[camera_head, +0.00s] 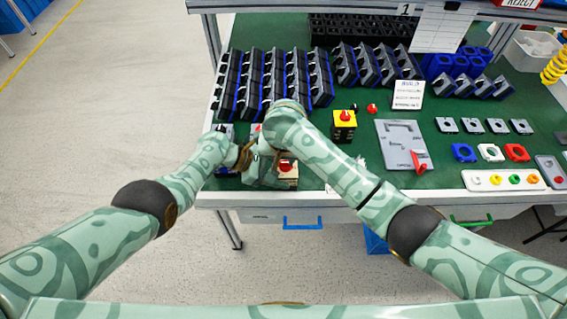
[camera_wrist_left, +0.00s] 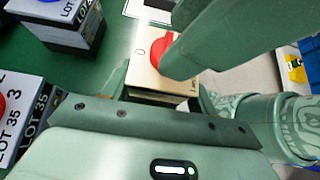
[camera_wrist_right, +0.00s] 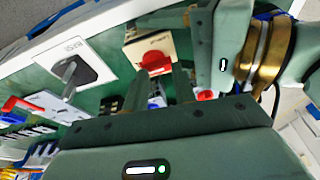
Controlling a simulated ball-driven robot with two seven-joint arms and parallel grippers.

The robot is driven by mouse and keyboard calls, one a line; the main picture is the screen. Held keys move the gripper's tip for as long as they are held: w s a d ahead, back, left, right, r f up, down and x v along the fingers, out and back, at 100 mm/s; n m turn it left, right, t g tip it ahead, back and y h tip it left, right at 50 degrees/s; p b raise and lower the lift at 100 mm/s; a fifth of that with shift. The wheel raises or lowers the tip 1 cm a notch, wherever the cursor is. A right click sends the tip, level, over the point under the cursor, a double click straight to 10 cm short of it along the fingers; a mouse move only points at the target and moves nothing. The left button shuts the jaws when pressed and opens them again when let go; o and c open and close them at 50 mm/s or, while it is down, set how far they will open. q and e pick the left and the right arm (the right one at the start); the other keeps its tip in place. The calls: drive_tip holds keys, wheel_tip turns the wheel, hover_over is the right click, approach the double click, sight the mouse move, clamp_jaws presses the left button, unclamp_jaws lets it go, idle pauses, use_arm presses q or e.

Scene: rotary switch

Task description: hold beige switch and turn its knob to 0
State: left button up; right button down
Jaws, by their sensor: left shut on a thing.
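The beige switch (camera_head: 287,183) is a small box with a red knob (camera_head: 286,166), near the front edge of the table. In the left wrist view the beige switch (camera_wrist_left: 146,78) sits between the fingers of my left gripper (camera_wrist_left: 160,97), which is shut on it. A "0" mark shows on its face beside the red knob (camera_wrist_left: 161,48), partly hidden by my right gripper. In the right wrist view the fingers of my right gripper (camera_wrist_right: 167,75) are apart, close to the red knob (camera_wrist_right: 156,62) on the beige switch (camera_wrist_right: 148,44). The knob's exact setting cannot be told.
A yellow switch with a red knob (camera_head: 344,120) stands to the right. A grey plate with a red handle (camera_head: 401,134) lies farther right. My arms cover the table's front left.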

sight(286, 168)
drive_tip(key=shift+s+d+f, duration=0.2)
drive_tip(key=shift+d+f, duration=0.05)
drive_tip(key=shift+f, duration=0.15)
drive_tip(key=shift+s+d+f, duration=0.15)
drive_tip(key=shift+d+f, duration=0.05)
drive_tip(key=shift+f, duration=0.2)
drive_tip(key=c, duration=1.5)
unclamp_jaws()
drive_tip(key=shift+n, duration=0.4)
drive_tip(key=shift+a+r, duration=0.15)
drive_tip(key=shift+r, duration=0.45)
drive_tip(key=shift+w+r, duration=0.15)
drive_tip(key=shift+r, duration=0.95)
drive_tip(key=shift+w+r, duration=0.1)
drive_tip(key=shift+r, duration=0.95)
